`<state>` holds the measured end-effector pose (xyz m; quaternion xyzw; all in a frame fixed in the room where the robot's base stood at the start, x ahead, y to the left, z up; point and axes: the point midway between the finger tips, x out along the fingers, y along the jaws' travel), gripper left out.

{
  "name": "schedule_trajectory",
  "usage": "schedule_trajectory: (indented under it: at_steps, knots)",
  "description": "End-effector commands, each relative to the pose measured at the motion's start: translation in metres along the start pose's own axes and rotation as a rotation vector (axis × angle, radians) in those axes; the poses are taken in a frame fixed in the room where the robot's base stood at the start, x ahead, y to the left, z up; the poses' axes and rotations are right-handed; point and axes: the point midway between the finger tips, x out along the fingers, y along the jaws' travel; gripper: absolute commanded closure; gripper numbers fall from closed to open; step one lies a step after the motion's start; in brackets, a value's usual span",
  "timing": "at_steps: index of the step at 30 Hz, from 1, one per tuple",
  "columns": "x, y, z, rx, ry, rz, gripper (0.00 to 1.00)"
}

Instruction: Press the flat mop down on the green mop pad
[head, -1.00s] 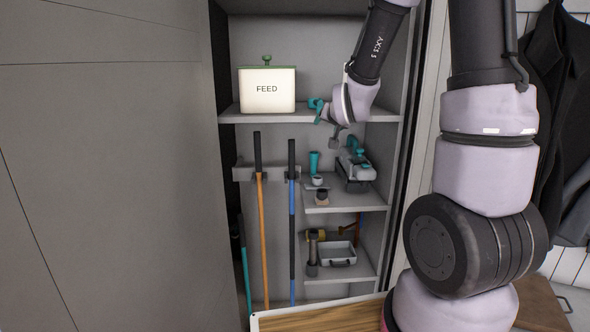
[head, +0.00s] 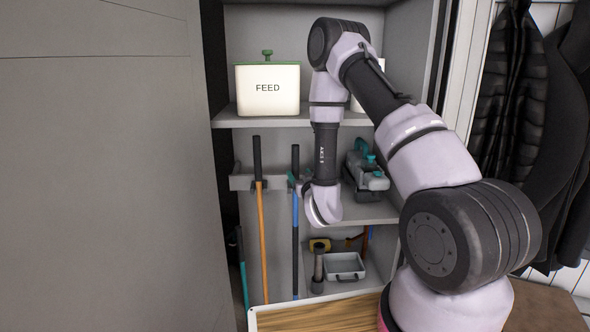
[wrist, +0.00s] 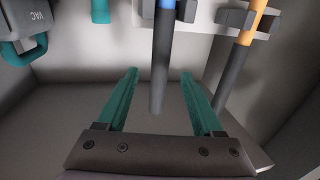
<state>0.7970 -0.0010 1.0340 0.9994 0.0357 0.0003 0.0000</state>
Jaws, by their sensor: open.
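Long-handled tools stand in the locker, their lower ends hidden, so I cannot tell which is the flat mop. One has a blue pole with a dark grip (head: 295,222); it also shows in the wrist view (wrist: 159,75). Another has an orange pole with a dark grip (head: 262,235). A teal pole (head: 243,275) leans at the left. My gripper (head: 294,181) is at the blue pole's dark grip. In the wrist view its teal fingers (wrist: 160,76) are open, one on each side of that grip, with gaps showing. The green mop pad is not in view.
A FEED box (head: 268,92) stands on the upper shelf (head: 235,122). A grey and teal machine (head: 368,175) sits on the middle shelf, right of my wrist. A tray (head: 345,267) is lower down. Dark coats (head: 510,120) hang at the right. A wooden surface (head: 315,316) is in front.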

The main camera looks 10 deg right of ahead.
Motion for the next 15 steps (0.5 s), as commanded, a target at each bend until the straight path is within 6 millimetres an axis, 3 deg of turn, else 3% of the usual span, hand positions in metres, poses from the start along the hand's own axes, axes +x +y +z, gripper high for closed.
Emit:
schedule_trajectory:
  at_steps: [9, 15]
  knots:
    - [0.058, 0.000, -0.001, 0.001, 0.002, 0.000, 0.32]
    - [0.079, -0.001, -0.001, 0.001, 0.001, -0.002, 0.32]
